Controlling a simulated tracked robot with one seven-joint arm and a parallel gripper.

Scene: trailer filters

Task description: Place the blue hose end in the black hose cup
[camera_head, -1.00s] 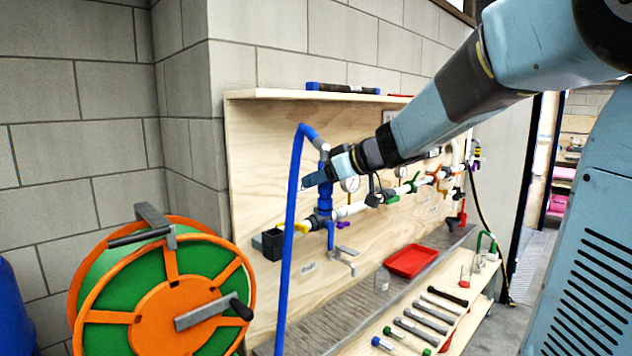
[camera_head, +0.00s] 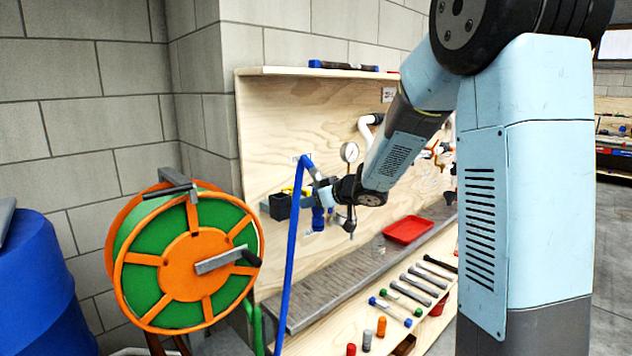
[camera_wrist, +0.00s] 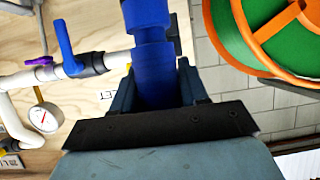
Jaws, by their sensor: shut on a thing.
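The blue hose (camera_head: 289,262) rises from the bottom of the head view, bends over at its top and comes down to my gripper (camera_head: 322,197). My gripper is shut on the blue hose end, which shows between my jaws (camera_wrist: 156,88) in the wrist view as a thick blue cylinder (camera_wrist: 150,35). The black hose cup (camera_head: 280,206) is mounted on the wooden panel, just left of the hose and my gripper in the head view. The hose end is outside the cup, and their gap in depth is hard to tell. I cannot make out the cup in the wrist view.
A green and orange hose reel (camera_head: 188,262) stands left of the panel. A blue barrel (camera_head: 40,285) is at far left. White piping with a gauge (camera_head: 349,152) and a blue valve lever (camera_wrist: 66,47) are close by. A red tray (camera_head: 408,229) and several tools lie below.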

